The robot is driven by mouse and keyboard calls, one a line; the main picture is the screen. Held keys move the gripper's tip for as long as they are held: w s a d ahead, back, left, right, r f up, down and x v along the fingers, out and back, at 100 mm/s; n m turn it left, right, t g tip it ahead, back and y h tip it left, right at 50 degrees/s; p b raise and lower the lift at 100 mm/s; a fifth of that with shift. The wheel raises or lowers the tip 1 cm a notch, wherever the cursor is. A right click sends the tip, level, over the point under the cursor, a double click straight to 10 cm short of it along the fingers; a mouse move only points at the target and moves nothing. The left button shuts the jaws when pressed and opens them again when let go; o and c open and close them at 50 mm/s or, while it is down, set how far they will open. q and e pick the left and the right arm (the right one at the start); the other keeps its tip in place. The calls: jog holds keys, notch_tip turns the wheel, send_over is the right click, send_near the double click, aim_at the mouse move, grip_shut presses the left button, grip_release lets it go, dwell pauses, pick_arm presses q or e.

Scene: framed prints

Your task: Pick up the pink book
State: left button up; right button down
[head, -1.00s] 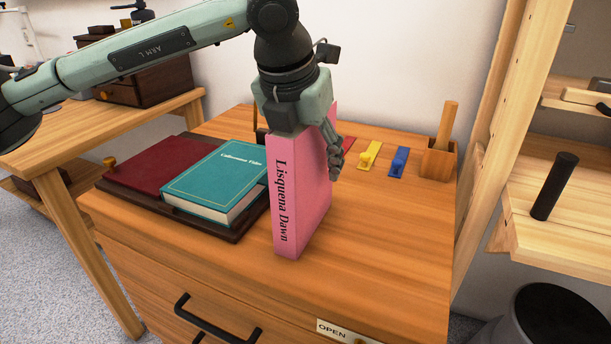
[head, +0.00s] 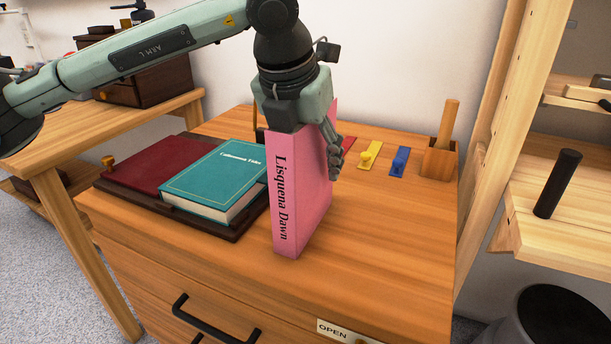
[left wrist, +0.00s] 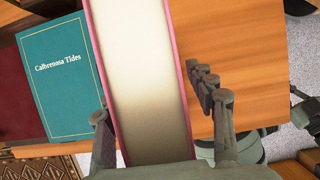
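The pink book (head: 302,190) stands upright on the wooden cabinet top, its spine lettered "Lisquena Dawn" facing me. In the left wrist view I look down on its pale page edges (left wrist: 140,70) between pink covers. My left gripper (head: 310,140) is above and behind the book, with its fingers down on either side. In the left wrist view the left gripper (left wrist: 155,105) is open around the book. The right finger shows a small gap to the cover; the left finger is very close, contact unclear.
A teal book (head: 215,180) and a dark red book (head: 160,164) lie on a dark tray (head: 215,231) left of the pink book. The cabinet's front right is clear.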

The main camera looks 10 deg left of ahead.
pick_arm(q)
grip_shut()
jog(key=shift+r, duration=0.15)
dwell(0.4)
